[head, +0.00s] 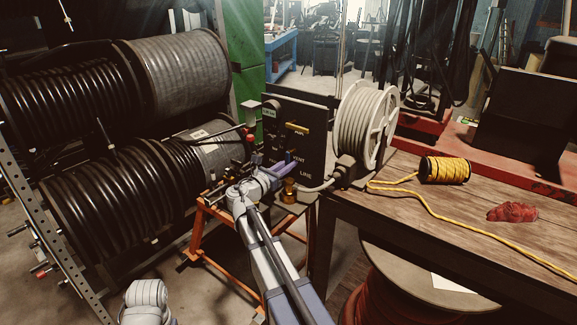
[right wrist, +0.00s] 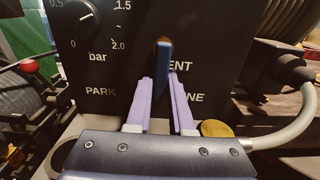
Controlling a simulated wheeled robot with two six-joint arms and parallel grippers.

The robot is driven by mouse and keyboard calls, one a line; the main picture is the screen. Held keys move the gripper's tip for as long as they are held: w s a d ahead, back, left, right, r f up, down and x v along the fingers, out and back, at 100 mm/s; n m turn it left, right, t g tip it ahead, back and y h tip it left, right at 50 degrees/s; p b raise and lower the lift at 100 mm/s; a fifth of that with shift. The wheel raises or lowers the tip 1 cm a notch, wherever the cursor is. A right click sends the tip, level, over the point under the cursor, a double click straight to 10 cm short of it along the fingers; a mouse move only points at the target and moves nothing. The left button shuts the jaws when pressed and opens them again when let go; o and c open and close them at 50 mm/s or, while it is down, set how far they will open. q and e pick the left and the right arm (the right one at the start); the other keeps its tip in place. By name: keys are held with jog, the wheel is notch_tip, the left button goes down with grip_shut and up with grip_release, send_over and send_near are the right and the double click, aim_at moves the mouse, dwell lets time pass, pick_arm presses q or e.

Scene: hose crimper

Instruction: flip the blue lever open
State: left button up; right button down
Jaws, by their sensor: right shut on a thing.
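The blue lever (right wrist: 164,60) stands out from the black panel (right wrist: 110,65) in the right wrist view. It looks narrow and upright, and partly covers the label ending in "ENT". My right gripper (right wrist: 163,84) has its two purple fingers on either side of the lever's lower end and is shut on it. In the head view the right gripper (head: 282,164) is at the panel's lower part, and the lever is hard to make out behind the fingers.
A pressure gauge (right wrist: 80,22) is on the panel, with PARK lettering below it. A yellow handle (head: 297,127) is higher on the panel. A brass fitting (head: 289,190) sits below the gripper. A hose reel (head: 361,122) and wooden table (head: 420,215) stand to the right.

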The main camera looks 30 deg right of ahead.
jog(key=c, duration=0.8)
grip_release()
